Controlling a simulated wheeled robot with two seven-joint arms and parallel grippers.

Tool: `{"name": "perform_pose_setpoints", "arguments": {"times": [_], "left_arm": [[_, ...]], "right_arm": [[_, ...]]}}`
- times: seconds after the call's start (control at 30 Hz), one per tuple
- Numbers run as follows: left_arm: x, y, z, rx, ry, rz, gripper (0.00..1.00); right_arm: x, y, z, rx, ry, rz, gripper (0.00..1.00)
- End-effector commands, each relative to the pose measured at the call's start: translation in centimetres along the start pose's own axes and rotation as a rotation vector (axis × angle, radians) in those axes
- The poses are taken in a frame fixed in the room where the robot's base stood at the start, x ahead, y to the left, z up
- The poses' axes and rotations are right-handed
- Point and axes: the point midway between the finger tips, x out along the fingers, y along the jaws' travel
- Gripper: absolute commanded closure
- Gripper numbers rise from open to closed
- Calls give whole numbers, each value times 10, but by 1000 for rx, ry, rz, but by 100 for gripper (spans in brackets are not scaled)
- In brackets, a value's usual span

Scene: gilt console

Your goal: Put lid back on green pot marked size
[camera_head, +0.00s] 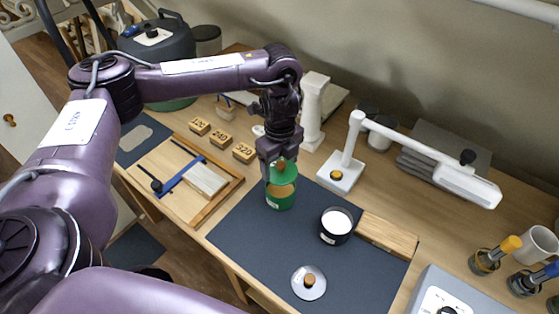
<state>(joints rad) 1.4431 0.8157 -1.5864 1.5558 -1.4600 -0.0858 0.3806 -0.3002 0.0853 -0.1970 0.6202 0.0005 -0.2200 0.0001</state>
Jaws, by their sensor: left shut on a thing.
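My left gripper (279,154) points down and is shut on a green lid (284,176) by its brown knob. The lid is over the back part of the green pot (279,201), which stands on the dark mat. The pot's tan contents show below the lid's front edge, so the pot is partly uncovered. Whether lid and rim touch, I cannot tell. The pot has a small pale label, too small to read. A second lid (308,284), pale with a wooden knob, lies at the mat's front. My right gripper is out of view.
An open black pot (336,226) with white contents stands right of the green pot, beside a wooden block (388,235). A white lamp (343,170) stands behind. Number blocks (221,138) and a wooden tray (227,191) are at left. The dark mat (250,235) has free room in front.

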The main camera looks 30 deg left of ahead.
Motion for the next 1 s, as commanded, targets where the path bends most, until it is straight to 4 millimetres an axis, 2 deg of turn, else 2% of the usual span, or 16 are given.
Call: {"name": "perform_pose_setpoints", "arguments": {"times": [0.4,0.7,1.0], "left_arm": [[38,0,0,-1,-1,0,49],[56,0,0,0,0,1,49],[56,0,0,0,0,0,49]], "right_arm": [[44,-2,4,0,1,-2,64],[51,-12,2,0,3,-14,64],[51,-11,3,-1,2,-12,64]]}}
